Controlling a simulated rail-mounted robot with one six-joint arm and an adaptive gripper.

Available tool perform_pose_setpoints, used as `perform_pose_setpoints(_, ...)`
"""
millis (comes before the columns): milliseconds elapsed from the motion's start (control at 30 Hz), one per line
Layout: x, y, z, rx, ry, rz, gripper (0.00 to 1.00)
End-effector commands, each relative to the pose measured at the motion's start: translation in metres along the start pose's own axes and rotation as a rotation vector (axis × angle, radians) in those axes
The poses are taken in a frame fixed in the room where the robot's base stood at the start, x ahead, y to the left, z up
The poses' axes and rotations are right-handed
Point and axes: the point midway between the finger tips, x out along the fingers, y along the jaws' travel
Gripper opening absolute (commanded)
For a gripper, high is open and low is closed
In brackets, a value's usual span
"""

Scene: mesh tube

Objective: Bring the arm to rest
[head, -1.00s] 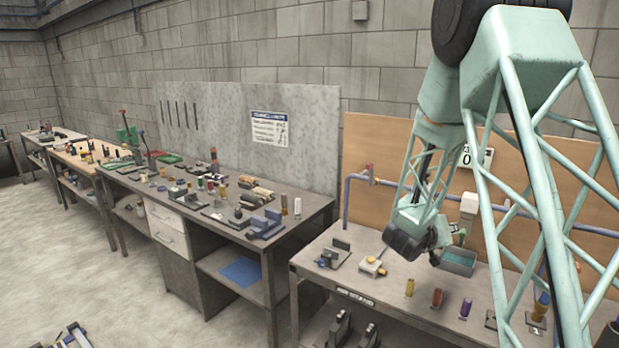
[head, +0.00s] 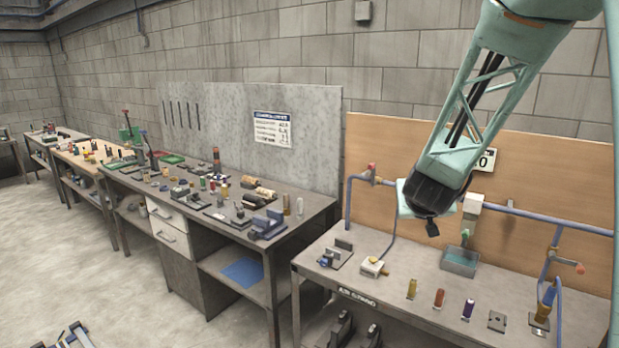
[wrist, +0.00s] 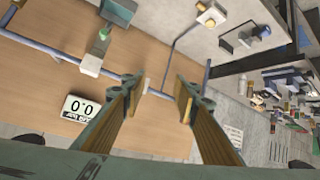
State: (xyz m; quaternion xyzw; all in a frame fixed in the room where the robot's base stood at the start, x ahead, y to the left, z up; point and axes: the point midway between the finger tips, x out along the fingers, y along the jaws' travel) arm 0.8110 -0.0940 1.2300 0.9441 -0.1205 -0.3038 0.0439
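My mint-green lattice arm (head: 472,120) reaches down from the top right in the head view. Its dark wrist end (head: 432,196) hangs in the air before the brown back panel, above the right-hand bench (head: 400,255). My gripper (wrist: 160,88) shows in the wrist view with its two fingers spread apart and only background seen between them. The gripper is open and empty. In the head view the fingers are mostly hidden or too small to make out.
The bench holds several small cylinders, a grey-blue tray (head: 460,262) and a white-topped fixture (head: 373,267). A blue pipe (head: 540,215) crosses the back panel (head: 560,170). A display (wrist: 84,110) hangs there. A long bench (head: 300,208) stands left. Floor at left is mostly clear.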

Motion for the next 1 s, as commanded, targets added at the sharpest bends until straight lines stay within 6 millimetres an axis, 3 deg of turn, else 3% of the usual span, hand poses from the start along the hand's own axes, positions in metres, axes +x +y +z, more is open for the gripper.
perform_pose_setpoints(467,-0.089,-0.032,0.006,0.017,-0.070,-0.156,0.28)
perform_pose_setpoints(1000,-0.196,-0.050,0.040,0.008,-0.182,-0.280,0.28)
